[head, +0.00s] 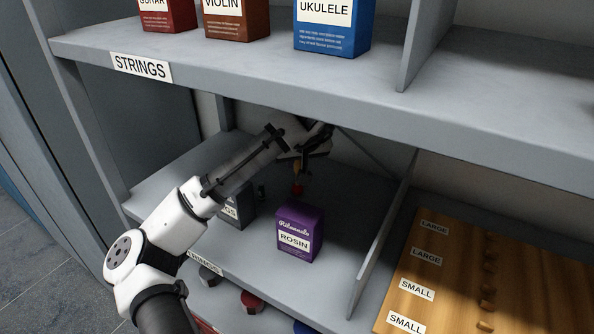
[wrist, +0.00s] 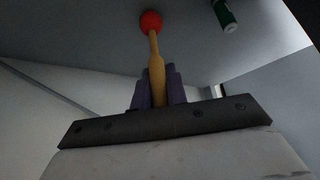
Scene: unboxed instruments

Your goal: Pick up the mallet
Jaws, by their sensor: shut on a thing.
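The mallet (head: 297,189) has a round red head and a tan wooden handle. In the head view it hangs head down below my gripper (head: 298,160), over the middle shelf behind the purple rosin box. In the wrist view the red head (wrist: 151,21) is at the top, and the handle runs down between the two purple fingers of my gripper (wrist: 158,80). The fingers are shut on the handle. The handle's far end is hidden by the gripper. I cannot tell whether the head touches anything.
The rosin box (head: 300,232) stands in front of the mallet. A dark box (head: 235,210) is partly behind my arm. The upper shelf (head: 250,75), bearing string boxes, overhangs. A divider (head: 381,240) and a wooden rack (head: 415,258) lie right. A green cylinder (wrist: 225,16) shows in the wrist view.

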